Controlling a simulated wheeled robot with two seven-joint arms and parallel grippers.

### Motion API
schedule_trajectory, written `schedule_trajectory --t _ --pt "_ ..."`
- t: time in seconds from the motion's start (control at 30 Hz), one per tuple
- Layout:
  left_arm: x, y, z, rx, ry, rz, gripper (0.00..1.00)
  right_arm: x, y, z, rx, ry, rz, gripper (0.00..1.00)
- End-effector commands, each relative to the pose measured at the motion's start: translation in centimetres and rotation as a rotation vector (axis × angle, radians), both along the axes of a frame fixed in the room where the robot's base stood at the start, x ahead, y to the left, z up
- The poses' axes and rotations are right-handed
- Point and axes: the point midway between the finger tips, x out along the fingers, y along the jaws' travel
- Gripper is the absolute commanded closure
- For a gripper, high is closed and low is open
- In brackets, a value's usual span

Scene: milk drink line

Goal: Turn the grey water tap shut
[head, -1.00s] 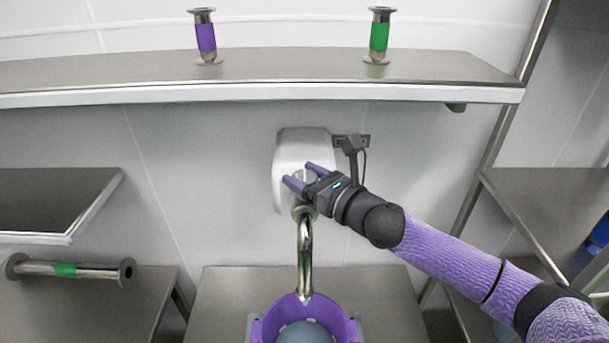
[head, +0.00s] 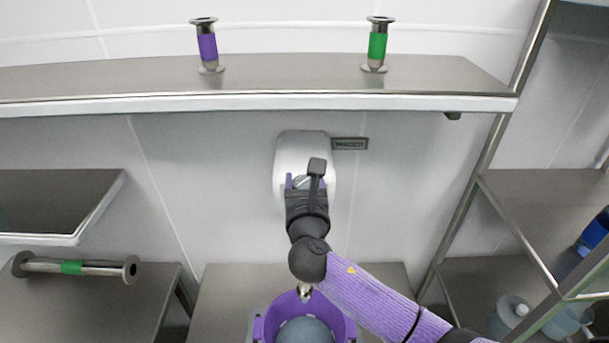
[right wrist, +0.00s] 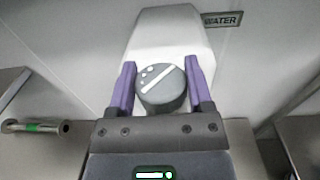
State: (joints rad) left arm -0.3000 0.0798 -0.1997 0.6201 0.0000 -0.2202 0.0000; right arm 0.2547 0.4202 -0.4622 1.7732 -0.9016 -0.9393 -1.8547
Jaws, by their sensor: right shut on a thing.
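The water tap is a pale metal housing (head: 292,148) on the back wall, with a plate (head: 349,143) that reads WATER in the right wrist view (right wrist: 222,19). Its grey round knob (right wrist: 163,93) has a white bar slanting from lower left to upper right, with small white marks on its upper left. My right gripper (head: 304,181) points upward at the housing, its purple fingers shut on the knob from left and right. The arm hides most of the spout; only its tip (head: 304,291) shows. My left gripper is out of view.
A purple bucket (head: 347,322) with blue-grey contents stands below the spout. A shelf (head: 290,75) above holds a purple-banded and a green-banded metal piece. A green-banded pipe (head: 98,269) lies at left. A rack (head: 540,205) with bottles stands at right.

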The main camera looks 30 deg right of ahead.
Motion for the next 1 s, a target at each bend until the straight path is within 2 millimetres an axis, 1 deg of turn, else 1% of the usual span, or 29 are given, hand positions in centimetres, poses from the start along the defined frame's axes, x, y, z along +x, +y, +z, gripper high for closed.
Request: schedule_trajectory --t 0.13,0.37,0.7,1.0 --pt "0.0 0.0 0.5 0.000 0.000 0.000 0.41 0.1 0.1 0.1 0.004 -0.001 -0.138 0.94" --pt "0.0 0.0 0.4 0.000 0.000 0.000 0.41 0.1 0.1 0.0 0.003 0.000 -0.354 0.94" --pt "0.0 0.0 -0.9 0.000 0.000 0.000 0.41 0.1 0.1 -0.2 0.001 0.000 -0.634 0.94" --pt "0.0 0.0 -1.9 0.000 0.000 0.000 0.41 0.1 0.1 -0.1 0.001 0.000 -0.786 0.94"
